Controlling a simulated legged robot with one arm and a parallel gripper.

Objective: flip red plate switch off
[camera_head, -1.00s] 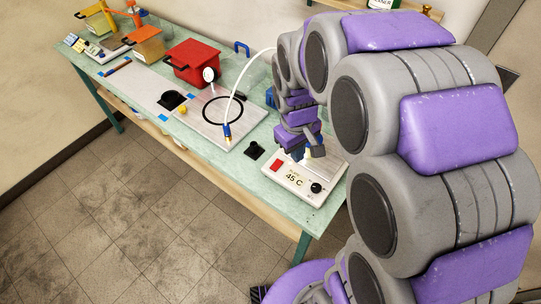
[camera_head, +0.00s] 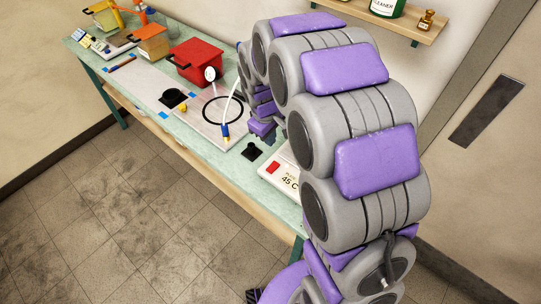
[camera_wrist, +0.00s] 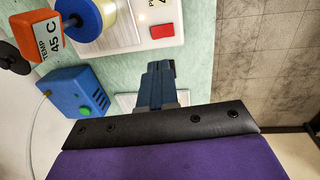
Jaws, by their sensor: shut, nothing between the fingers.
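In the wrist view the red switch (camera_wrist: 163,31) sits on the white front panel (camera_wrist: 130,42) at the top. My gripper (camera_wrist: 158,66) is shut and empty, its dark blue fingers pointing toward that panel. A gap of green table shows between fingertips and switch. Whether the switch is on or off cannot be told. In the head view the fingers are mostly hidden by my arm.
A blue box with a green button (camera_wrist: 82,91) and an orange "TEMP 45 C" display (camera_wrist: 45,40) lie left of my fingers. In the head view a black item (camera_head: 251,152) sits beside the hot plate.

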